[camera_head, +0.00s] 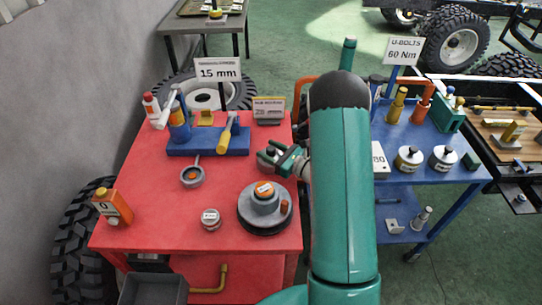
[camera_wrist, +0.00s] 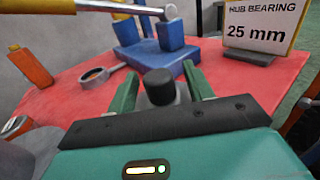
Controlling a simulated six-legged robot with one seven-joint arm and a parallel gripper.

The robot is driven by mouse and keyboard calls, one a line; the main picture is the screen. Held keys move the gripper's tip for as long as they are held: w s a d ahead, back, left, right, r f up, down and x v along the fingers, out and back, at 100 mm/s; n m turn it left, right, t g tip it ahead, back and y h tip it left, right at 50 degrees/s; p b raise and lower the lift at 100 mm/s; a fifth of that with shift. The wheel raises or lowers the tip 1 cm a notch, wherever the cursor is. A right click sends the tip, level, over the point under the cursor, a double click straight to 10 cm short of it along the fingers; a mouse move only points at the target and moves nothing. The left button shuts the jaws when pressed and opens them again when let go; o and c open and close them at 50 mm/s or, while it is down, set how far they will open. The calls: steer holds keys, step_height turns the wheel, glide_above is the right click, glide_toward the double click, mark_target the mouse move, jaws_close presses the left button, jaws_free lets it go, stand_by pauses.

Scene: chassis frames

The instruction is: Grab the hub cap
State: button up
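I take the hub cap to be the grey round piece with a black knob (camera_head: 267,157) on the red table's right part; I cannot be sure of this. In the wrist view its black knob (camera_wrist: 160,86) stands between my fingers, with a little grey below it. My gripper (camera_head: 283,160) is at this piece, one finger on each side. In the wrist view my gripper (camera_wrist: 160,90) is open, with gaps between the fingers and the knob. The lower part of the piece is hidden by my gripper body.
The red table (camera_head: 150,190) also holds a blue block with tools (camera_head: 208,142), a ring-ended part (camera_head: 192,174), a small tin (camera_head: 210,219), an orange bottle (camera_head: 112,207) and a dark hub (camera_head: 264,222). A hub bearing sign (camera_head: 269,108) stands behind. A blue cart (camera_head: 430,172) is at right.

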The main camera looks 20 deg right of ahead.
jaws_close()
steer(key=shift+r, duration=0.1)
